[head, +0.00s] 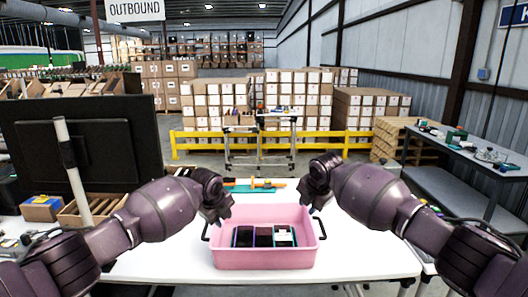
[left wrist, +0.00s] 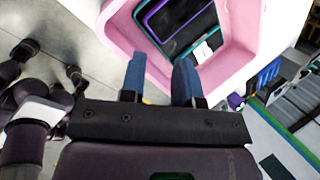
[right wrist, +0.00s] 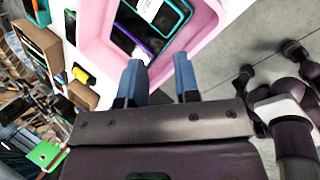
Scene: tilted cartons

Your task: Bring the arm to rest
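My left gripper (head: 219,217) hangs in the air at the left of the pink bin, at about rim height. In the left wrist view its blue fingers (left wrist: 160,80) are apart with nothing between them. My right gripper (head: 315,205) is at the bin's right far side, also in the air. In the right wrist view its blue fingers (right wrist: 160,80) are apart and empty. The bin (head: 264,258) stands on the white table and holds several dark flat devices (head: 263,237). One of them carries a white label.
The white table (head: 180,262) is clear on both sides of the bin. An orange and teal item (head: 255,186) lies behind the bin. A black monitor (head: 85,145) stands at the left, with small cartons (head: 95,205) nearby. A grey side table (head: 470,155) is at the right.

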